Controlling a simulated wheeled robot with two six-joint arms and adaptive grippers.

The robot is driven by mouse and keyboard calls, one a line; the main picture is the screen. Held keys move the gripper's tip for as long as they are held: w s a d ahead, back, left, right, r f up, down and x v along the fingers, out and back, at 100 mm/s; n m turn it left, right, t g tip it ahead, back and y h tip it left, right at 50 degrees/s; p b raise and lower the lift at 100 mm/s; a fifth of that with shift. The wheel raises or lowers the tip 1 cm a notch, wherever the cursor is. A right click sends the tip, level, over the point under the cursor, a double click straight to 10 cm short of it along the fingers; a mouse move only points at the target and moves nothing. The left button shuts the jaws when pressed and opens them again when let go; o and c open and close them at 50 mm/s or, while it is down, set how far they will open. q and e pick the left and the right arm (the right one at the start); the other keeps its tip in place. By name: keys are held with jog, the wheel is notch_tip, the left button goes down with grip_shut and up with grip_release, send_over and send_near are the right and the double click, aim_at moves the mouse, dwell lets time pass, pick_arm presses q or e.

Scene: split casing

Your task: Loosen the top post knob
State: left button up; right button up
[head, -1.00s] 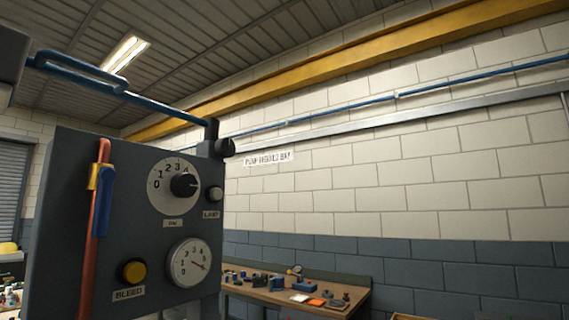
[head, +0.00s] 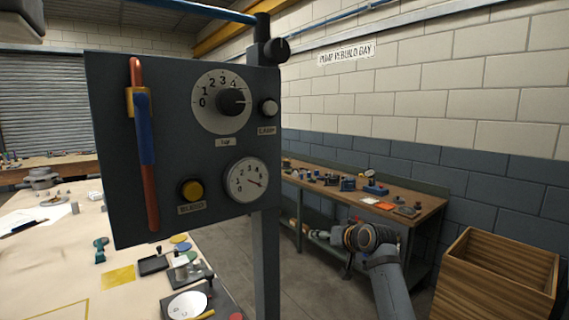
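The top post knob (head: 276,49) is black and round. It sits on the side of the dark post (head: 263,30), just above the upper right corner of the grey panel (head: 120,190). Nothing touches it. My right arm comes in from the lower right, its wrist end below and right of the knob, well apart from it. I cannot make out the fingers of my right gripper (head: 350,238) clearly. My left gripper is not in view.
A workbench (head: 425,203) and wooden crate (head: 500,270) stand right. A cluttered table (head: 60,255) lies lower left.

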jog(key=s+a+r+n+t+y+p, duration=0.1)
jog(key=s+a+r, duration=0.15)
jog(key=r, duration=1.05)
jog(key=s+a+r+n+t+y+p, duration=0.1)
jog(key=s+r, duration=0.3)
jog(key=r, duration=0.9)
jog(key=n+t+y+p, duration=0.1)
jog(key=n+y+p, duration=0.1)
jog(key=n+y, duration=0.25)
send_near(282, 47)
jog(key=shift+n+h, duration=0.35)
jog(key=p+x, duration=0.1)
jog(key=x, duration=0.1)
jog(key=p+x, duration=0.2)
jog(key=x, duration=0.1)
jog(key=p+x, duration=0.1)
jog(key=x, duration=0.2)
jog(key=shift+a+r, duration=0.3)
jog(key=shift+a, duration=0.1)
jog(key=shift+w+a+f+p, duration=0.2)
jog(key=shift+w+p, duration=0.1)
jog(key=shift+w, duration=0.15)
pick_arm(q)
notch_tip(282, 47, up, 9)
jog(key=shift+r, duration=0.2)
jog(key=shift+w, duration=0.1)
pick_arm(e)
jog(key=shift+c, duration=0.2)
